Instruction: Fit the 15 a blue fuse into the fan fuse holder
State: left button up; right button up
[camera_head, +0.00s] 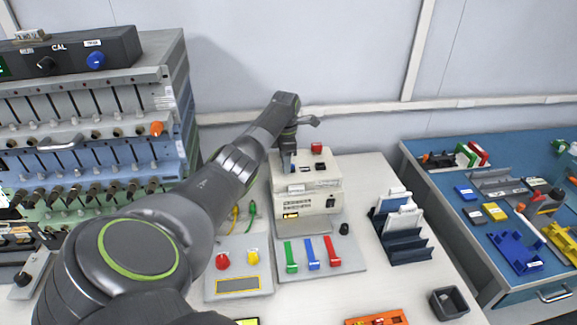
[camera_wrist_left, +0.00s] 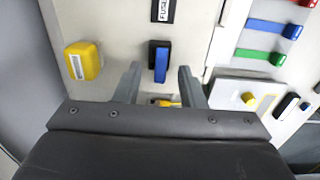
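A blue fuse (camera_wrist_left: 161,63) sits at a black holder (camera_wrist_left: 153,50) below a "FUSES" label (camera_wrist_left: 162,10) in the left wrist view. I cannot tell how deep it sits or whether this is the fan holder. My left gripper (camera_wrist_left: 160,78) is open, one finger on each side of the blue fuse, with gaps and no visible contact. In the head view my left gripper (camera_head: 287,153) points down at the back of the cream machine (camera_head: 310,205), partly hiding its top. My right gripper is out of view.
A yellow block (camera_wrist_left: 83,61) is left of the holder in the wrist view. Green, blue and red levers (camera_head: 312,253) stand on a plate in front of the machine. A dark rack (camera_head: 404,247) is to the right. A blue side table (camera_head: 470,230) holds loose parts.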

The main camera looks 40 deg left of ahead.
pick_arm(q)
grip_shut()
notch_tip(320, 180, up, 10)
jog(key=b, duration=0.1)
dwell(0.6)
